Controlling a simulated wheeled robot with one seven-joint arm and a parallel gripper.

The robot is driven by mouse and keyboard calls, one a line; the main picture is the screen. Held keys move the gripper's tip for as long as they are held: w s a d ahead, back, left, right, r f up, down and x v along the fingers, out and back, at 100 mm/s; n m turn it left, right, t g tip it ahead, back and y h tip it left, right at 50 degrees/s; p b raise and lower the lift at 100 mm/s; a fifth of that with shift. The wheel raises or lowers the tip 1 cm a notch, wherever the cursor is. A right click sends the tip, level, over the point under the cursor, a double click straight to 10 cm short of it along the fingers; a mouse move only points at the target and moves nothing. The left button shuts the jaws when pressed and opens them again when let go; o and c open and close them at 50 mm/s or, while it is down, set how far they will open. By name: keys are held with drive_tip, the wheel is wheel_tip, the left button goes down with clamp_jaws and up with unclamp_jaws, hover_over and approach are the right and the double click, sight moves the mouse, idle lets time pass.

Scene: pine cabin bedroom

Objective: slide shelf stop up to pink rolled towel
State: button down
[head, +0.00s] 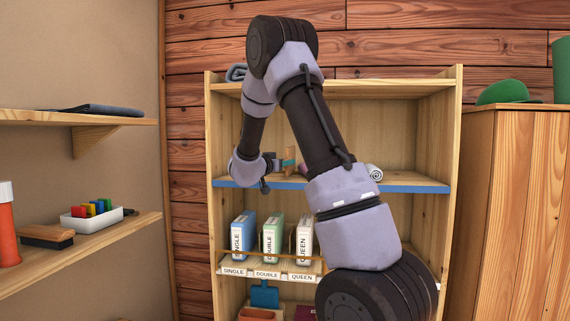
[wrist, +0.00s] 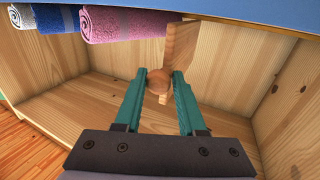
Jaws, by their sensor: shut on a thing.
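The shelf stop (wrist: 183,48) is an upright wooden plate with a round knob (wrist: 157,81) in the wrist view. My gripper (wrist: 158,84) is shut on the knob, one teal finger on each side. The pink rolled towel (wrist: 130,24) lies beyond the stop, at the top of the wrist view. The plate's upper edge comes close to the towel there, and I cannot tell whether they touch. In the head view my gripper (head: 286,163) is at the blue-edged middle shelf, beside the brown stop (head: 290,153). My arm hides most of the pink towel there.
A blue rolled towel (wrist: 52,27) and a white one (wrist: 20,15) lie left of the pink one in the wrist view. Labelled boxes (head: 272,238) stand on the shelf below. The cabinet's side walls (head: 455,125) and top board (head: 390,88) bound the space.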

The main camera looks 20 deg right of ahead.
drive_tip(key=shift+s+d+f, duration=0.1)
drive_tip(key=shift+s+d, duration=0.2)
drive_tip(key=shift+d, duration=0.1)
drive_tip(key=c, duration=0.6)
unclamp_jaws()
drive_tip(key=shift+a, duration=0.1)
drive_tip(key=v, duration=1)
drive_tip(key=shift+s+a, duration=0.2)
drive_tip(key=shift+a, duration=0.1)
